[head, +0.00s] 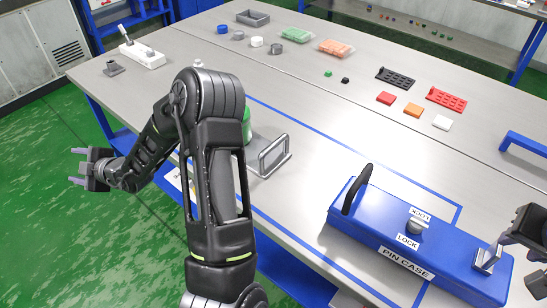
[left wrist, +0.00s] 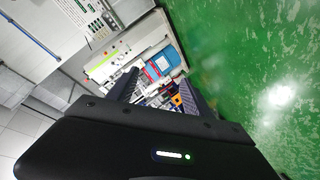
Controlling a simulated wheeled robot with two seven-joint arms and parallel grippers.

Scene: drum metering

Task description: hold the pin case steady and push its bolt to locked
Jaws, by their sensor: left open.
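The blue pin case (head: 372,232) lies on the table at the front right, with a black handle (head: 357,189) at its left end and a metal bracket (head: 487,259) at its right end. Its grey bolt knob (head: 415,226) sits on top between the LOCK label (head: 407,242) and another label partly hard to read. My left gripper (head: 77,167) is open and empty, out past the table's left edge and far from the case. In the left wrist view its fingers (left wrist: 161,88) are apart. My right gripper (head: 538,246) is cut off by the right edge, beside the bracket; its jaws are unclear.
My left arm crosses in front of a green object (head: 247,128) and a grey metal frame (head: 272,156). A blue handle-like bar (head: 524,144) stands at the right. Several small blocks, trays and cups lie farther back. The table around the case's left side is clear.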

